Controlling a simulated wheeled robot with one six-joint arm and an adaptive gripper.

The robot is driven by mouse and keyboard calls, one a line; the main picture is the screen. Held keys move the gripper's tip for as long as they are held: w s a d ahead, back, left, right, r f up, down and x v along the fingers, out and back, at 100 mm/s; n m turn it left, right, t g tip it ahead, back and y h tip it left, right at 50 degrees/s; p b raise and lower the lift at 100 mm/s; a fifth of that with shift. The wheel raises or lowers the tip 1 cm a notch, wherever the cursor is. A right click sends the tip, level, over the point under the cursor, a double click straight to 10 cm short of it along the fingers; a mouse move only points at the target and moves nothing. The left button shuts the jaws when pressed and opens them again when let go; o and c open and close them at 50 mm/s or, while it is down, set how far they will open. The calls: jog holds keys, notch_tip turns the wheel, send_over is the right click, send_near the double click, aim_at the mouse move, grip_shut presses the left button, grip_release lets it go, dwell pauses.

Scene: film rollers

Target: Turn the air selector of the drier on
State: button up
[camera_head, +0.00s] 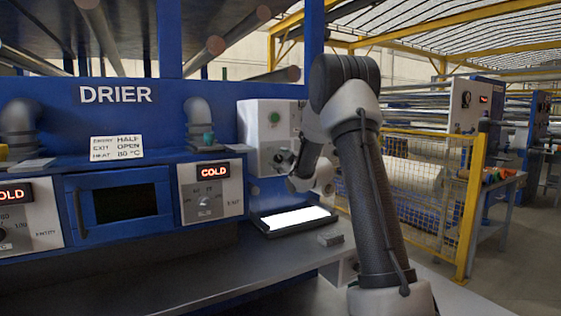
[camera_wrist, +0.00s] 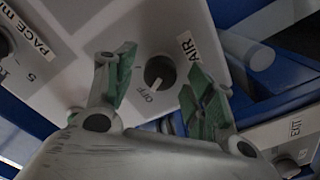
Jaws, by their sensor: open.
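The air selector (camera_wrist: 159,71) is a round dark knob on a pale panel, between the labels AIR and OFF in the wrist view. A pale mark on its lower left edge points towards OFF. My gripper (camera_wrist: 157,75) is open, with one green-padded finger on each side of the knob in the picture. Whether the fingers touch it or how far they are from it I cannot tell. In the head view the panel is the front of a white control box (camera_head: 256,128) on the blue drier (camera_head: 170,112); my arm hides part of it.
Another dark knob (camera_wrist: 4,46) sits by the PACE label (camera_wrist: 40,24). An EXIT panel (camera_head: 211,191) reads COLD, and a sign (camera_head: 117,148) lists settings. A bright-screened tray (camera_head: 292,219) lies below the box. A yellow fence (camera_head: 472,205) stands at right.

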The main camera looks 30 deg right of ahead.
jog(key=shift+w, duration=0.35)
jog(key=c, duration=1)
